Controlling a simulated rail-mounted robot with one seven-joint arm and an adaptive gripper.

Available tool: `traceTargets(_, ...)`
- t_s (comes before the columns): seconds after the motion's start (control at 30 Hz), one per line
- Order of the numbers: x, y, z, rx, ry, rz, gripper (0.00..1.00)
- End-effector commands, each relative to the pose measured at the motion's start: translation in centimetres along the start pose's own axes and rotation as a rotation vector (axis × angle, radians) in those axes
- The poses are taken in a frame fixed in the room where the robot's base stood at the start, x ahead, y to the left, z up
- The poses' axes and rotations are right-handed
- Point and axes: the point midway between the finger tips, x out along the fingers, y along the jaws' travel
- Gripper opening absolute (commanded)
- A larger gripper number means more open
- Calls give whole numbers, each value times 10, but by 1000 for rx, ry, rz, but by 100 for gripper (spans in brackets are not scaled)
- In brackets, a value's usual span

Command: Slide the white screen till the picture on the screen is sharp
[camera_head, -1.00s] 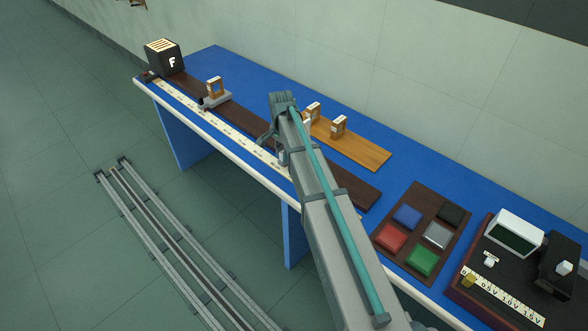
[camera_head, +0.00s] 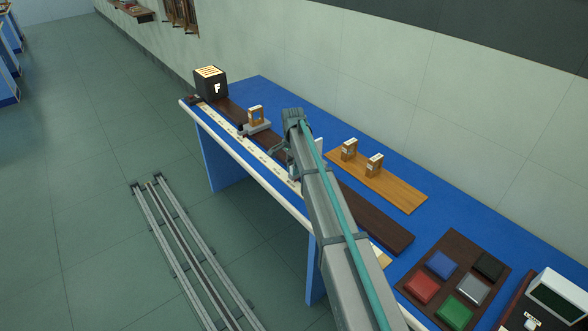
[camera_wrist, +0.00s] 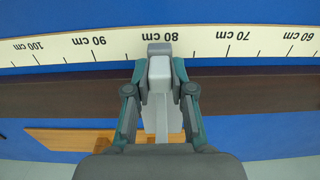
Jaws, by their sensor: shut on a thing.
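The white screen (camera_head: 319,148) shows only as a narrow white strip behind my arm in the head view. Its face and any picture on it are hidden. My gripper (camera_wrist: 160,75) is shut on a light grey block (camera_wrist: 160,68), apparently part of the screen's mount, by the scale close to the 80 cm mark. A dark lamp box with a white F (camera_head: 210,84) stands at the far end of the dark rail board (camera_head: 375,215). A lens holder (camera_head: 257,118) sits on the board between the lamp box and my gripper.
The white centimetre scale (camera_wrist: 215,45) runs along the rail board. A wooden board (camera_head: 400,190) with two spare holders lies behind my arm. A tray of coloured blocks (camera_head: 458,280) is at the right. The board between the lens holder and my gripper looks clear.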

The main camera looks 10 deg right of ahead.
Motion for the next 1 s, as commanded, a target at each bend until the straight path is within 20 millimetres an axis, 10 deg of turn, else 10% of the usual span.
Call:
traceTargets(0.2, 0, 0, 0, 0, 0, 0, 48)
traceTargets(0.67, -9, 0, 0, 0, 1, -1, 48)
traceTargets(1.0, -69, -1, -1, 0, 1, -3, 48)
